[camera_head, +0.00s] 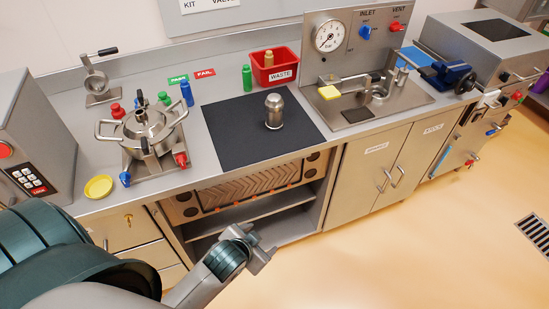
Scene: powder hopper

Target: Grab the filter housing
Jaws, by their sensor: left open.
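A shiny metal cylinder with a domed top, which looks like the filter housing (274,112), stands upright on the dark mat (235,138) in the middle of the counter. My left gripper (254,243) is in front of the counter, below its top and near the open shelf. It is open and empty, well apart from the housing. My right gripper is not in view.
Left of the mat stands a metal vessel with side handles (146,132). Behind the mat are a red waste bin (275,66) and small bottles. The mat around the housing is clear.

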